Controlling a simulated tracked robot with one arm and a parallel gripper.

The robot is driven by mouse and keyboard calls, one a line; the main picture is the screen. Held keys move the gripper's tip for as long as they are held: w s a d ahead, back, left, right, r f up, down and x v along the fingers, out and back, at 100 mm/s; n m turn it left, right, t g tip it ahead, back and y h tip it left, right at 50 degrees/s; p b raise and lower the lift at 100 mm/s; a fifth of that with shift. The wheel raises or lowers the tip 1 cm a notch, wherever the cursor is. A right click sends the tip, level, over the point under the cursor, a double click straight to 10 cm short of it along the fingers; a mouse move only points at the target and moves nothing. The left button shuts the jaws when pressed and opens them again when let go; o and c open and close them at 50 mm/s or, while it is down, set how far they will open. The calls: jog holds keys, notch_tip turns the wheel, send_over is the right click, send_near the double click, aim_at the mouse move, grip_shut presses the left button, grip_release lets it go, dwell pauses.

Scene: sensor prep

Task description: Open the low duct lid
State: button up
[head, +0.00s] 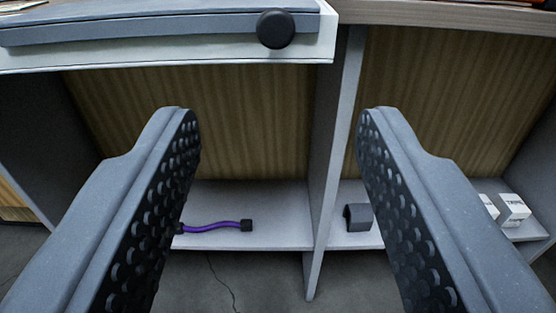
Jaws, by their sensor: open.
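My gripper (278,118) is open and empty, with its two dark studded finger pads facing each other across the middle of the head view. A long flat grey lid-like panel (150,28) lies on the white worktop at the upper left. A round black knob (276,29) sits at its right end, beyond and above the fingertips in the picture. The panel looks closed flat, and no gap under it shows. I cannot tell for sure that this is the duct lid. The fingers appear apart from the knob and the panel.
Below the worktop edge (200,61) is an open shelf unit with an upright divider (331,150). A purple cable (212,227) lies on the left shelf. A grey arched block (358,217) and white boxes (512,209) stand on the right shelf. A wooden top (450,15) is at upper right.

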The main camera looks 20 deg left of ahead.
jog(key=shift+s+d+f+b, duration=0.1)
jog(key=shift+s+d+b, duration=0.1)
jog(key=shift+s+b, duration=0.25)
dwell(0.3)
jog(key=w+d+r+m+h+p, duration=0.1)
jog(key=d+r+h+p, duration=0.25)
jog(key=r, duration=1.05)
jog(key=w+d+r+m+h+p, duration=0.1)
jog(key=d+r+h+p, duration=0.3)
jog(key=r, duration=1.1)
jog(key=s+r+m+p, duration=0.1)
jog(key=s+r, duration=0.5)
jog(key=r, duration=0.3)
jog(key=s+a+r+p, duration=0.1)
jog(key=s+r+p, duration=0.1)
jog(key=s+r, duration=0.3)
jog(key=s+r+m+g+p, duration=0.1)
jog(key=s+r, duration=0.5)
jog(key=r, duration=0.6)
jog(key=shift+s+a+r+m, duration=0.2)
jog(key=shift+s+r+m, duration=0.1)
jog(key=shift+y, duration=0.25)
